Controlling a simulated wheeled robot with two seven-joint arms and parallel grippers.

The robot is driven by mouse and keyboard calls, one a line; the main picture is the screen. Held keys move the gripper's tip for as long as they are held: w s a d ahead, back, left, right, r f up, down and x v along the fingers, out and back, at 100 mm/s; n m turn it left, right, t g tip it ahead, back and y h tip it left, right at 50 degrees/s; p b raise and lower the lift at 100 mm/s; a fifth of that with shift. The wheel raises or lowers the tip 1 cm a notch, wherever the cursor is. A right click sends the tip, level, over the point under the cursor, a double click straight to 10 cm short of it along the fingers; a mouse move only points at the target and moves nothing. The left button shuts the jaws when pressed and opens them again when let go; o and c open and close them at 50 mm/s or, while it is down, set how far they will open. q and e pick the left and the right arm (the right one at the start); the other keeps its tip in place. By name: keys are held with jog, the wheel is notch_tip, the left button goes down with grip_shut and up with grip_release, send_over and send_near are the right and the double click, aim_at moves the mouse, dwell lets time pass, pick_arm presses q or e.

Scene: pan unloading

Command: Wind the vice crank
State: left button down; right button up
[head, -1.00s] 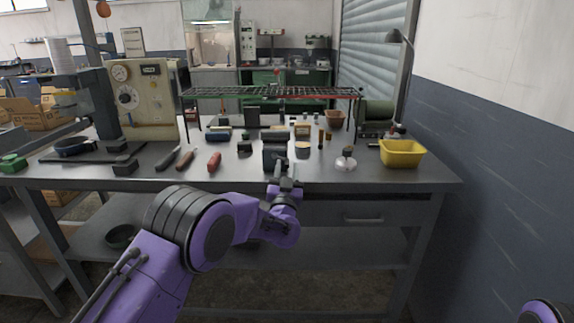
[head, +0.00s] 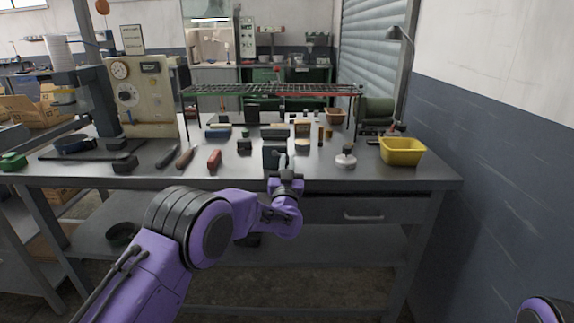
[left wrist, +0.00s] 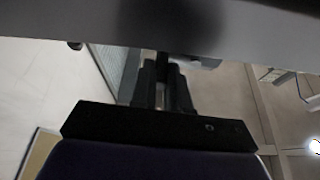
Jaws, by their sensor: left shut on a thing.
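The dark vice (head: 274,150) stands at the front edge of the workbench, in the middle of the head view. Its small grey crank (head: 282,161) shows at the vice's front face, partly covered by my gripper. My left gripper (head: 285,174) is at the crank, in front of the bench edge, and is shut on it. In the left wrist view the two dark fingers (left wrist: 164,86) are close together around a dark bar (left wrist: 162,64), under a large grey surface. The exact grip on the crank is hard to see. My right gripper is out of view.
A small round container (head: 345,160) and a yellow bin (head: 401,151) stand to the right. A wire rack (head: 270,90) stands behind. A drawer (head: 362,212) is below the top.

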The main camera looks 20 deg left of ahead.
pick_arm(q)
jog(key=n+y, duration=0.1)
jog(key=n, duration=0.2)
jog(key=r+n+g+y+b, duration=0.1)
jog(key=n+y, duration=0.1)
jog(key=shift+r+n, duration=0.15)
jog(key=shift+n, duration=0.25)
jog(key=n, duration=0.2)
jog(key=r+n+g+y, duration=0.1)
jog(key=n, duration=0.1)
jog(key=n+g+y, duration=0.1)
jog(key=n, duration=0.1)
jog(key=shift+a+r+b, duration=0.15)
jog(key=shift+r+b, duration=0.25)
jog(key=n+g, duration=0.1)
jog(key=n, duration=0.1)
jog(key=a+r+n+g+y, duration=0.1)
jog(key=n, duration=0.1)
jog(key=n+g, duration=0.1)
jog(key=n, duration=0.2)
jog(key=shift+s+a+r+y, duration=0.15)
jog(key=shift+s+r+y, duration=0.05)
jog(key=shift+r+y, duration=0.1)
jog(key=n, duration=0.1)
jog(key=a+n+g, duration=0.1)
jog(key=n, duration=0.3)
jog(key=shift+s+a+r+g, duration=0.2)
jog(key=shift+a+r+g, duration=0.05)
jog(key=shift+r+g, duration=0.05)
